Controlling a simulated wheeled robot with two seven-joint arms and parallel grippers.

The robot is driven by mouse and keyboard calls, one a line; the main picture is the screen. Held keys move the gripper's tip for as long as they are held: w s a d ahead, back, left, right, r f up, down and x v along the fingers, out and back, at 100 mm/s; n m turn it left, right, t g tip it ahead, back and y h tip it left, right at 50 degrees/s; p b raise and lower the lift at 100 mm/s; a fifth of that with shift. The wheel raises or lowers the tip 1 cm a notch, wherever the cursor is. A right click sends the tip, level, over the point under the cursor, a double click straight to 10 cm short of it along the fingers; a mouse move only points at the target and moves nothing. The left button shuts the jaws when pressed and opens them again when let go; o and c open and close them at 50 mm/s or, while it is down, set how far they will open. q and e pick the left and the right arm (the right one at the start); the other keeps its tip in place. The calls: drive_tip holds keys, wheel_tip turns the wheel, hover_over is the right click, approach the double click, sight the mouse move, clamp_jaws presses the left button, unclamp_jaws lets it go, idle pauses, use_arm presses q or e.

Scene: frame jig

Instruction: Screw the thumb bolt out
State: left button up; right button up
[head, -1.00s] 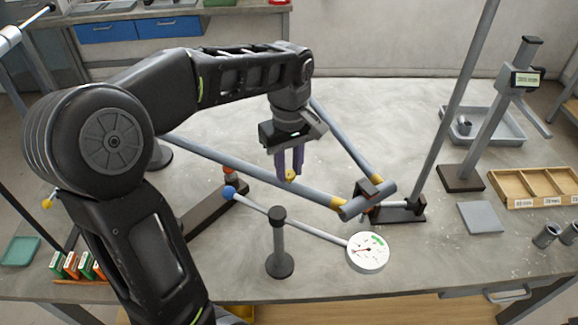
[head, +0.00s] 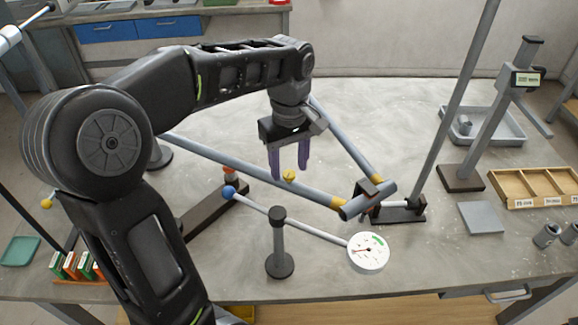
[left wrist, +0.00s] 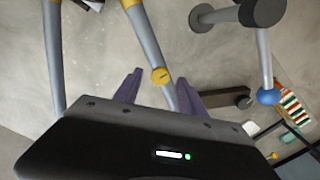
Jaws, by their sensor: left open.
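The thumb bolt is a small yellow knob (head: 289,175) on the grey frame tube (head: 240,165) in the head view. It also shows in the left wrist view (left wrist: 160,76), on the tube. My left gripper (head: 290,176) is open, its purple fingers pointing down on either side of the knob and a little above it. In the left wrist view its two fingers (left wrist: 158,88) stand apart with a gap to the knob. Nothing is between the pads that I can see held. My right gripper is not in view.
A dial gauge (head: 368,253) and a black post (head: 279,250) stand in front of the frame. A blue ball (head: 229,192) ends the gauge's rod. A wooden tray (head: 541,186), a grey plate (head: 480,217) and a height gauge (head: 490,130) are at the right. Bare tabletop lies behind.

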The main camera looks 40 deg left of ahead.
sight(289, 173)
use_arm(q)
wheel_tip(289, 173, up, 4)
drive_tip(key=shift+r, duration=0.15)
drive_tip(key=shift+r+p, duration=0.65)
drive_tip(key=shift+r, duration=0.25)
drive_tip(key=shift+r+p, duration=0.35)
drive_tip(key=shift+r, duration=0.05)
drive_tip(key=shift+f, duration=0.1)
